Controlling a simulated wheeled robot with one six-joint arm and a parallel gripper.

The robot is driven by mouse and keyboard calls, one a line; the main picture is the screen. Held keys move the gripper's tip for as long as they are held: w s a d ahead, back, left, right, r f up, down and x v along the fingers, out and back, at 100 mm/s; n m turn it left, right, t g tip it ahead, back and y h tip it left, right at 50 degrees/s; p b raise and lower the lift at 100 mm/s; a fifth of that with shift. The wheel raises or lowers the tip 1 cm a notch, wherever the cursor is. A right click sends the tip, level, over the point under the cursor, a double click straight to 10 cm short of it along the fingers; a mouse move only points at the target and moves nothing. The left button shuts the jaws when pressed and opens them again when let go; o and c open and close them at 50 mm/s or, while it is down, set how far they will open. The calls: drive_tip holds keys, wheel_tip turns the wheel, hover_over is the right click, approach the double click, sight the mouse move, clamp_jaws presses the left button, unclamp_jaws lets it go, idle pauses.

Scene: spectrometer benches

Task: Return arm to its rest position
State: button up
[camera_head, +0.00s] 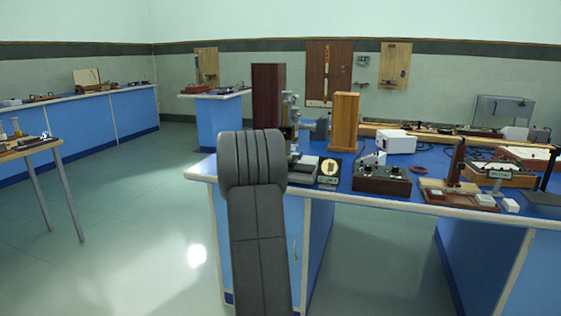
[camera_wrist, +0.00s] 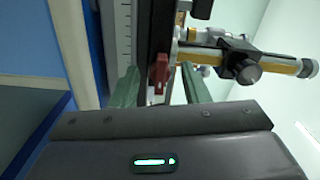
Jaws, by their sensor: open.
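My gripper (camera_wrist: 159,70) shows in the wrist view with its two green fingers spread apart. A small red lever (camera_wrist: 158,74) on a dark upright of an instrument appears in the gap between them. I cannot tell whether a finger touches it. A brass and black telescope tube (camera_wrist: 285,66) of the instrument extends to the right, beyond the right finger. In the head view my dark grey arm reaches up in front of the bench, and my gripper is hidden behind it. The metal instrument (camera_head: 292,125) stands just right of the arm's top.
The blue bench (camera_head: 425,212) holds a dark wooden box (camera_head: 268,92), a lighter wooden box (camera_head: 344,120), a white unit (camera_head: 396,141) and a black control box (camera_head: 382,180). A side table (camera_head: 30,147) stands at left. The floor between is clear.

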drive_tip(key=v, duration=1.4)
drive_tip(key=w+d+n+p, duration=0.4)
drive_tip(key=w+n+p, duration=0.8)
drive_tip(key=n+p, duration=0.3)
drive_tip(key=shift+w+n+p, duration=0.3)
drive_tip(key=shift+p, duration=0.9)
